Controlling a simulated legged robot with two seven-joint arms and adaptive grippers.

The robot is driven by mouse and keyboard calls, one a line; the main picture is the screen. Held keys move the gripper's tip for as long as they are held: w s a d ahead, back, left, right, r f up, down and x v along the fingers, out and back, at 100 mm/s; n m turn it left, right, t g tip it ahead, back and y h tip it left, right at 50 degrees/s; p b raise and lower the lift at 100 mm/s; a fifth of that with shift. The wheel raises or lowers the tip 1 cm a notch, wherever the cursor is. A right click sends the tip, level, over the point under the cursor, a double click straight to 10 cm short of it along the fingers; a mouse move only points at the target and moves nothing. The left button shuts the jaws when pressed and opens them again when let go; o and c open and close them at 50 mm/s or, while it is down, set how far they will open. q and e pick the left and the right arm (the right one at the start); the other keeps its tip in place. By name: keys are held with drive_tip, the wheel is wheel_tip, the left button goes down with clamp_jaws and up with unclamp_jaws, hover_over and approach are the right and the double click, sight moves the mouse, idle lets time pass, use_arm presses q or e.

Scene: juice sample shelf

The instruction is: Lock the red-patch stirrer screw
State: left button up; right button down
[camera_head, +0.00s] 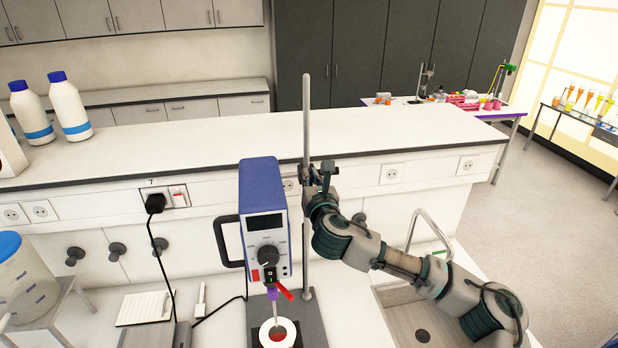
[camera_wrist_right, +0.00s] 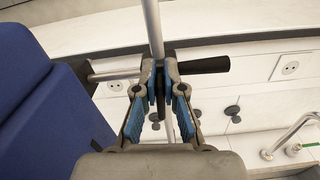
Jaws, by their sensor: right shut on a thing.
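The stirrer (camera_head: 263,220) is a blue and white box with a display, a dark knob and a red patch (camera_head: 255,275) low on its front. It is mounted on an upright metal rod (camera_head: 306,110), which also shows in the wrist view (camera_wrist_right: 152,25). My right gripper (camera_head: 322,182) is at the clamp behind the stirrer, beside the rod. In the wrist view its blue-padded fingers (camera_wrist_right: 160,88) are shut on the dark clamp screw, mostly hidden between them. A black-ended bar (camera_wrist_right: 203,66) crosses just beyond the fingertips. My left gripper is out of view.
A white cup (camera_head: 291,330) with red liquid stands under the stirrer shaft. A sink (camera_head: 400,312) with a tap (camera_head: 432,225) lies below my right arm. A black cable (camera_head: 160,245), a notepad (camera_head: 146,308) and a blue-lidded container (camera_head: 25,275) are at left.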

drive_tip(key=shift+d+m, duration=0.2)
drive_tip(key=shift+m, duration=1)
drive_tip(key=shift+w+d+f+m+b, duration=0.1)
drive_tip(key=shift+d+f+m+b, duration=0.15)
drive_tip(key=shift+m, duration=2.15)
drive_tip(key=shift+s+d+f+m, duration=0.15)
drive_tip(key=shift+f+m, duration=0.15)
drive_tip(key=shift+m, duration=2.1)
drive_tip(key=shift+w+d+f+m+b, duration=0.2)
drive_tip(key=shift+f+m, duration=0.1)
drive_tip(key=shift+m, duration=2.1)
drive_tip(key=c, duration=1.3)
unclamp_jaws()
drive_tip(key=shift+o, duration=0.2)
drive_tip(key=shift+s, duration=0.2)
